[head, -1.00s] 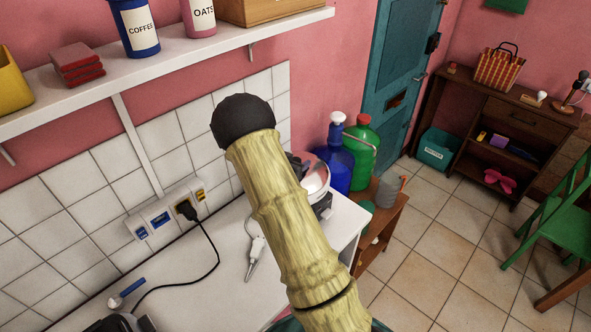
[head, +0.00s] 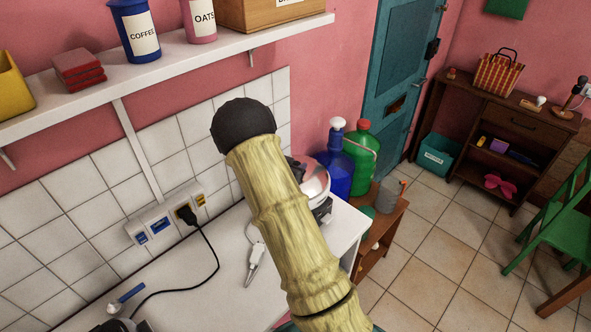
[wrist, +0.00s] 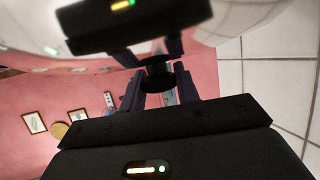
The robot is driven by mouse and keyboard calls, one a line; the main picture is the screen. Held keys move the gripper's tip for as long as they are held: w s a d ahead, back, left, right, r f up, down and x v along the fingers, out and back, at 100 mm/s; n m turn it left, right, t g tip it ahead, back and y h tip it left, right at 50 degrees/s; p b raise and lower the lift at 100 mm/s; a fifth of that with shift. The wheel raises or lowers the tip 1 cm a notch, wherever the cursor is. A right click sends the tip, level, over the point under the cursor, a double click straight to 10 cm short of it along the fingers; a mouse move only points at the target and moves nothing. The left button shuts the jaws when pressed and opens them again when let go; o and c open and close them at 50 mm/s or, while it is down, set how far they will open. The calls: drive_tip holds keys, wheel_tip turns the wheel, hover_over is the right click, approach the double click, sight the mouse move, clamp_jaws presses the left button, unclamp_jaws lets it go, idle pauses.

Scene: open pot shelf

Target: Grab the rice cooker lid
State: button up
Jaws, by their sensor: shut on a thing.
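The rice cooker lid shows in the wrist view as a shiny, mirror-like surface (wrist: 215,50), with my gripper reflected in it. Its dark knob (wrist: 157,75) is between the fingers of my gripper (wrist: 158,80), which are shut on it. In the head view the lid (head: 314,179) is a glossy, reddish-reflecting dome, partly hidden behind my arm. The rice cooker's body (head: 325,211) shows only as a small piece beside my arm at the counter's right end. I cannot tell whether the lid touches the cooker.
The white counter (head: 225,285) holds a cable plug (head: 255,262) and a blue-handled spoon (head: 125,297). A blue bottle (head: 338,165) and a green bottle (head: 362,150) stand on a low wooden stand beyond. A shelf with jars runs above.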

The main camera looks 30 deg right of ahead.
sight(296, 164)
wheel_tip(296, 164, up, 10)
drive_tip(key=shift+s+d+f+b, duration=0.1)
drive_tip(key=shift+f+b, duration=0.15)
drive_tip(key=shift+b, duration=0.45)
